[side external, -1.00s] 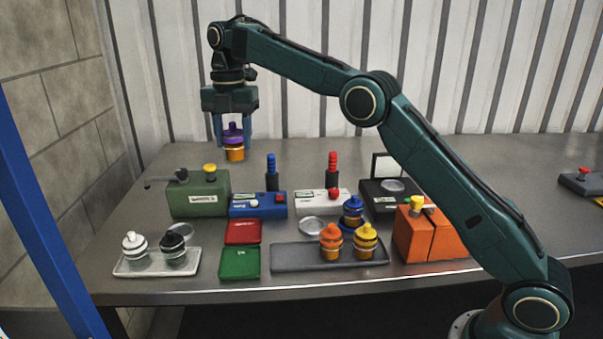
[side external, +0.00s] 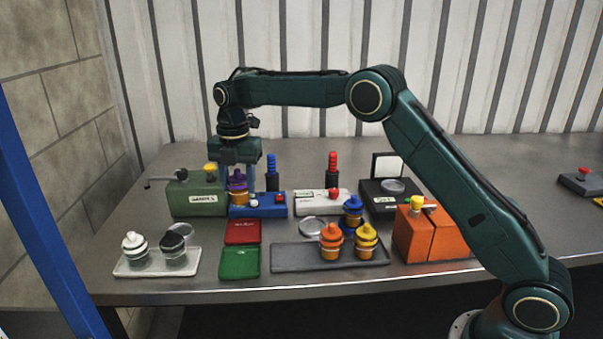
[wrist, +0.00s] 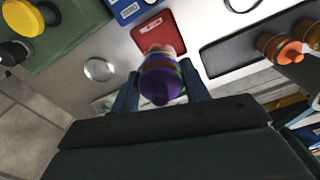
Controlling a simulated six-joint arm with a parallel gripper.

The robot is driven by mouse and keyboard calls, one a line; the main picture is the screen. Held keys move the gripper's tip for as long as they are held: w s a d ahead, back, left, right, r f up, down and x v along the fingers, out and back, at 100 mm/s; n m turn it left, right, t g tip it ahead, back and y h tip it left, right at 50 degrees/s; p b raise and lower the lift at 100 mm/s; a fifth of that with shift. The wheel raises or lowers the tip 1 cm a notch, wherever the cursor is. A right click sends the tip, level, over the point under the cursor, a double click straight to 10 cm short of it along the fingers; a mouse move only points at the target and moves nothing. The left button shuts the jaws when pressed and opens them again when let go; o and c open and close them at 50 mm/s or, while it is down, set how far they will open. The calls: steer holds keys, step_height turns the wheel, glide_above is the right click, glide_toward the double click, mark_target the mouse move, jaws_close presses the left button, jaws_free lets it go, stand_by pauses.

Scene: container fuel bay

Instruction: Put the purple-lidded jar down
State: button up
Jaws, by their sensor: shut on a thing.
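The purple-lidded jar (side external: 238,182), with an orange band below its lid, is held upright between the fingers of my gripper (side external: 238,172). In the side view it overlaps the blue box and the right edge of the green box. The wrist view shows the jar (wrist: 161,82) between both blue fingers, with the red pad (wrist: 155,36) just beyond it. The jar's base is hard to make out, and I cannot tell its exact height above the table.
A pale tray (side external: 128,272) holds white-lidded and black-lidded jars. A grey tray (side external: 290,262) has orange-lidded and yellow-lidded jars at its right; its left part is bare. Red (side external: 242,232) and green (side external: 239,263) pads lie between. A blue-lidded jar (side external: 352,207) stands behind.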

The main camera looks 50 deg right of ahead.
mark_target(237, 170)
steer(key=shift+f, duration=2.3)
steer(key=shift+f, duration=2.1)
steer(key=shift+f, duration=0.1)
steer(key=o, duration=1.1)
steer(key=shift+c, duration=0.2)
step_height(237, 170, up, 11)
steer(key=shift+r, duration=0.6)
